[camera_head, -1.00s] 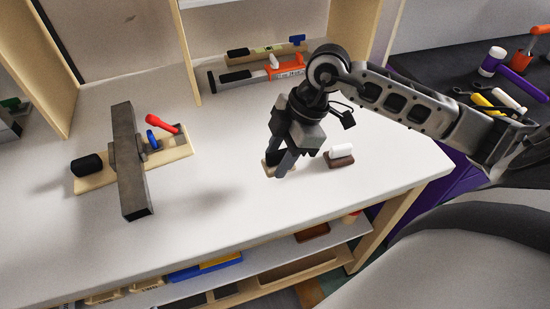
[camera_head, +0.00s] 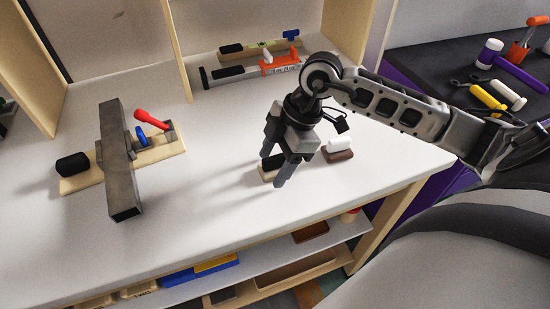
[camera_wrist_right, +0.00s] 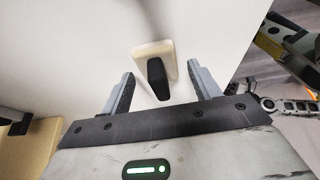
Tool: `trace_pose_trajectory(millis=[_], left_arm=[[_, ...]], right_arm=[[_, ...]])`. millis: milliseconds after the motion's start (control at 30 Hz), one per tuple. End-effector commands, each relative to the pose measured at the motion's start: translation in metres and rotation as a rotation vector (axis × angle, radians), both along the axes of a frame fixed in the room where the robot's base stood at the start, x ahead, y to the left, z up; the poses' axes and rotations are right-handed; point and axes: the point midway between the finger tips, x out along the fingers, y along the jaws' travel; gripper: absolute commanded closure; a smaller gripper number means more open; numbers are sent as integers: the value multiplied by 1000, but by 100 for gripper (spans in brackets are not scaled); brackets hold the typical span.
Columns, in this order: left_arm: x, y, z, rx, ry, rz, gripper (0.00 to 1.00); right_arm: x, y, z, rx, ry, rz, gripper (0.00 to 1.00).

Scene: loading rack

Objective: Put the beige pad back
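The beige pad (camera_head: 265,176) with a black handle lies on the white tabletop below my right gripper (camera_head: 273,167). In the head view the gripper partly hides it. In the right wrist view the pad (camera_wrist_right: 144,48) shows its pale base, with the black handle (camera_wrist_right: 157,78) standing between the two fingers. The right gripper (camera_wrist_right: 162,78) is open, with a gap between each finger and the handle. My left gripper is not in view.
A brown pad with a white handle (camera_head: 339,149) stands just right of the right gripper. A clamp board with a grey bar (camera_head: 119,165) lies at left. Levels (camera_head: 251,72) lie at the back. The tabletop between is clear.

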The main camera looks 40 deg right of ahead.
Motion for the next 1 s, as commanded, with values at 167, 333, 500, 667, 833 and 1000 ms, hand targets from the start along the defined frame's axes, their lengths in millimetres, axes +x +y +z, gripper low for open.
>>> trace_pose_trajectory(millis=[167, 333, 500, 667, 833, 1000], left_arm=[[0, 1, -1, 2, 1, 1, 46], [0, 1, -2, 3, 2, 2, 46], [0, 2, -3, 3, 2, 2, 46], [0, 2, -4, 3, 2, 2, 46], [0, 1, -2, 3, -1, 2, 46], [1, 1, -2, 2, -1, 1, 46]], right_arm=[[0, -2, 6, -1, -3, -1, 38], [-2, -13, 31, -4, -5, -1, 38], [-5, -28, 66, -4, -6, -3, 38], [-9, -39, 93, -4, -4, -2, 38], [-11, -45, 108, -1, -2, -1, 38], [-12, -46, 112, 0, 0, 0, 38]])
